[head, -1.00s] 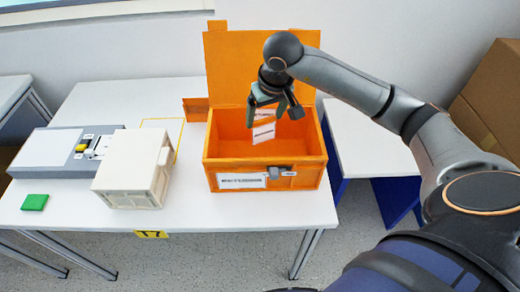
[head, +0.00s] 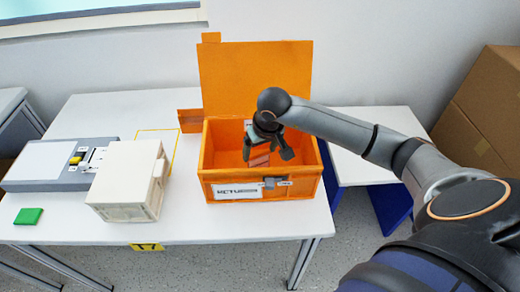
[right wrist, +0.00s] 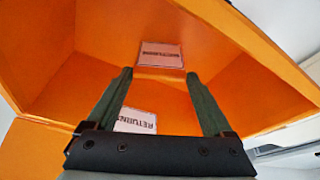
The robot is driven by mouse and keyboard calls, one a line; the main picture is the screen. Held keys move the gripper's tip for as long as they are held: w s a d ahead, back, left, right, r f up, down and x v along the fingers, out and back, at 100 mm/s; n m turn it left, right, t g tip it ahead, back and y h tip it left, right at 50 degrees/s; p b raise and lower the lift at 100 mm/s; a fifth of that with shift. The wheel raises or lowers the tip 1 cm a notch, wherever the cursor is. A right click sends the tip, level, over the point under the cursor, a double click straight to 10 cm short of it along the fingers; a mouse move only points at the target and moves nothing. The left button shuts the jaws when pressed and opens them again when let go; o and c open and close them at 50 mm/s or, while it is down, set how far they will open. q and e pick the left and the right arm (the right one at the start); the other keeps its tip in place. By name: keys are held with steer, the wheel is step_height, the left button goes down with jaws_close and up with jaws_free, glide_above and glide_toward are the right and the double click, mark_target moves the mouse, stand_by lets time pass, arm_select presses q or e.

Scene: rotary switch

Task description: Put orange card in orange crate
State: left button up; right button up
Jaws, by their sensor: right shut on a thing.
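The orange crate (head: 218,172) stands on the white table with its lid raised and a white label on its front. My right gripper (head: 255,150) reaches down into the crate from above. It is shut on the orange card (head: 260,160), which is hard to tell from the orange walls. In the right wrist view, the two green fingers of the gripper (right wrist: 160,73) point into the crate (right wrist: 85,50). White labels with printed text show between them; I cannot tell which belongs to the card. My left gripper is not in view.
A cream box (head: 125,180) stands left of the crate. Beyond it is a grey device (head: 60,160) with a yellow part. A green card (head: 28,216) lies at the front left. Cardboard boxes (head: 475,125) stand at the right.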

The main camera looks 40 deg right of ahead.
steer(key=o, duration=1.5)
steer(key=shift+r+p, duration=0.3)
steer(key=shift+p, duration=0.1)
steer(key=v, duration=1.1)
steer(key=shift+s+r, duration=0.15)
steer(key=shift+r, duration=0.15)
